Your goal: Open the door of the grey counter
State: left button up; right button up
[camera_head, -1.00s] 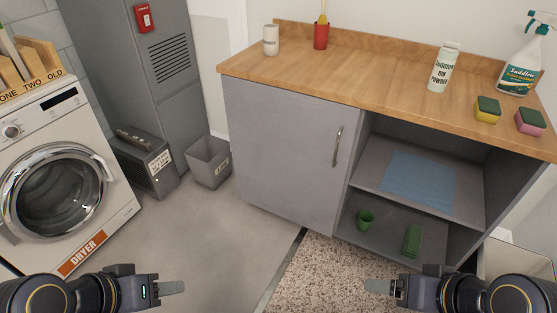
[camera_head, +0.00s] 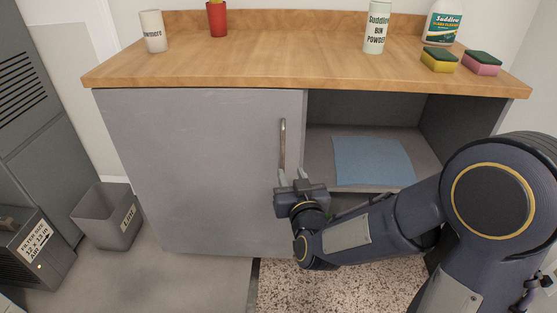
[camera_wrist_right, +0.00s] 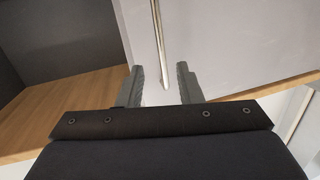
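The grey counter (camera_head: 130,78) has a wooden top and a plain grey door (camera_head: 195,160) on its left half, which looks shut. A slim vertical metal handle (camera_head: 283,143) sits near the door's right edge. My right gripper (camera_head: 291,175) is at the handle's lower end, its two fingers apart. In the right wrist view, the handle (camera_wrist_right: 159,40) runs down toward the gap between the open fingers of the right gripper (camera_wrist_right: 161,75). I cannot tell whether either finger touches it. My left gripper is out of view.
An open compartment right of the door holds a blue cloth (camera_head: 372,160) on its shelf. On top stand a white canister (camera_head: 153,32), a red pot (camera_head: 217,20), a powder bottle (camera_head: 376,28) and sponges (camera_head: 440,60). A grey bin (camera_head: 108,215) stands on the floor at left.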

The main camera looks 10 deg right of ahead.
aim_at(283, 153)
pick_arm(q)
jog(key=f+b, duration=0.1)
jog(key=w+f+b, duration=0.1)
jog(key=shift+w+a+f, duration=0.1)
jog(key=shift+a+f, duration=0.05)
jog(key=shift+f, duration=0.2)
pick_arm(e)
jog(key=shift+t+h, duration=0.4)
jog(key=shift+t, duration=0.1)
jog(key=w, duration=0.8)
jog(key=shift+w+d+f, duration=0.1)
jog(key=shift+w+d, duration=0.05)
jog(key=shift+w, duration=0.25)
grip_shut()
